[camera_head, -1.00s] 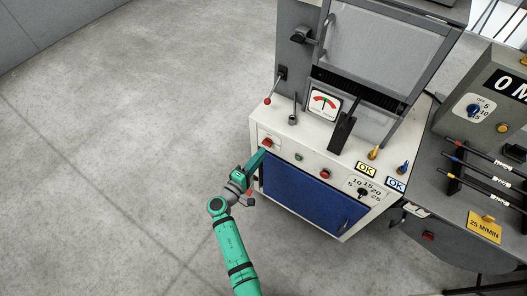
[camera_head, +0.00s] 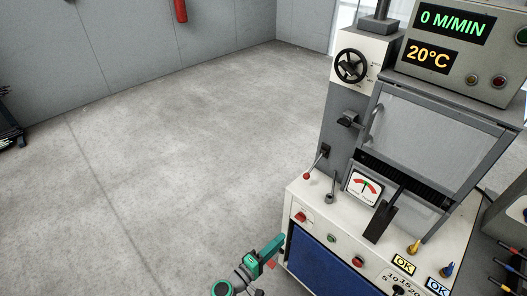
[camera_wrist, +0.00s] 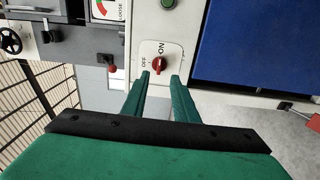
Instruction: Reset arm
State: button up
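My gripper (camera_head: 280,240) is in the lower middle of the head view, just left of the white machine cabinet, with most of my green arm below the frame. In the wrist view its two green fingers (camera_wrist: 161,78) are apart, with nothing held between them. The red rotary ON/OFF switch (camera_wrist: 159,66) shows just beyond the fingertips there. In the head view this red switch (camera_head: 300,217) is on the cabinet's front panel, up and right of the fingertips, with a visible gap.
The machine (camera_head: 345,205) fills the right side, with a red-ball lever (camera_head: 307,175), a gauge (camera_head: 364,187) and a blue front panel (camera_head: 318,262). Its displays (camera_head: 450,22) read 0 M/MIN and 20°C. The grey floor (camera_head: 180,150) on the left is clear.

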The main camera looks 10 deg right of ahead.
jog(key=s+a+f+y, duration=0.35)
jog(key=s+f, duration=0.25)
jog(key=s, duration=0.3)
jog(key=s+a+f+y, duration=0.3)
jog(key=s+f+y, duration=0.25)
jog(key=s, duration=0.35)
jog(key=s+a+r+m+t+y, duration=0.1)
jog(key=s+a+r+m+y, duration=0.2)
jog(key=s, duration=0.4)
jog(key=s+a+r+y, duration=0.2)
jog(key=s+r, duration=0.4)
jog(key=s+r+m+t, duration=0.1)
jog(key=s+r+m, duration=0.1)
jog(key=r, duration=0.6)
jog(key=s+r+m+t, duration=0.2)
jog(key=s+r, duration=0.2)
jog(key=r, duration=0.4)
jog(key=shift+d+r, duration=0.25)
jog(key=shift+r, duration=0.05)
jog(key=shift+w+a, duration=0.1)
jog(key=shift+a, duration=0.05)
